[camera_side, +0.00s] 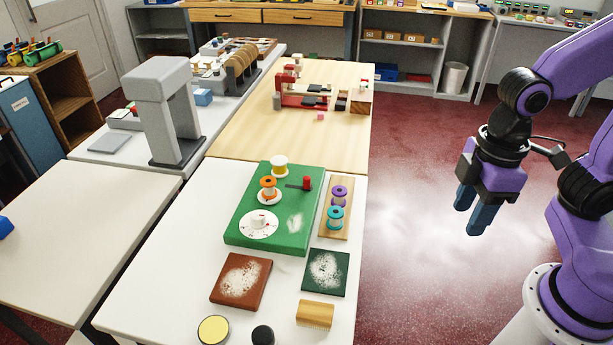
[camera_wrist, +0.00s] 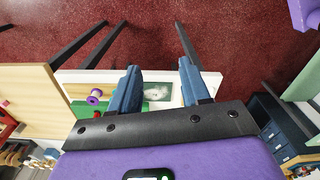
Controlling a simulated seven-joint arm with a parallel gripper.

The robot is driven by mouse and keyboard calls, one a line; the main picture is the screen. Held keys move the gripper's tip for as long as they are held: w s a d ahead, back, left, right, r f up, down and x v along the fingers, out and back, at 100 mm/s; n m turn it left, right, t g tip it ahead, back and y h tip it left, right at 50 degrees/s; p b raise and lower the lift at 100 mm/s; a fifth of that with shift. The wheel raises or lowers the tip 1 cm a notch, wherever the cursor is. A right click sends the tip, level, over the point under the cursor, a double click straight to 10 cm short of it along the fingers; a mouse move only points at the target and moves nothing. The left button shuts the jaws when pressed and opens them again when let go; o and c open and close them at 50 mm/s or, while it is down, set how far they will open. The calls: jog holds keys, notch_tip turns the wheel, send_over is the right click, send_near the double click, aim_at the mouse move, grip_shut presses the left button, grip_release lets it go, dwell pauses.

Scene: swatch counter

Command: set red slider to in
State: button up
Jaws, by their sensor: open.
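The red slider (camera_side: 307,183) is a small red knob at the end of a dark slot on the green board (camera_side: 243,228), near the board's right edge. A white dial (camera_side: 259,223) and orange and yellow spools on white discs share the board. My gripper (camera_side: 472,217) hangs over the floor to the right of the table, well apart from the board, with its blue fingers pointing down. In the wrist view its two fingers (camera_wrist: 158,90) are spread apart with nothing held between them. Which end of the slot means in cannot be told.
A wooden strip (camera_side: 329,233) with purple and teal spools lies right of the board. In front lie a brown pad (camera_side: 241,281), a dark green pad (camera_side: 326,271), a wooden block (camera_side: 314,314), and yellow and black round things. The floor between arm and table is clear.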

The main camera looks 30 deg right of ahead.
jog(key=w+a+r+m, duration=0.25)
jog(key=w+a, duration=0.35)
jog(key=w, duration=0.4)
jog(key=m, duration=0.9)
send_over(307, 178)
jog(key=f, duration=0.2)
notch_tip(307, 178, down, 16)
jog(key=shift+f, duration=0.1)
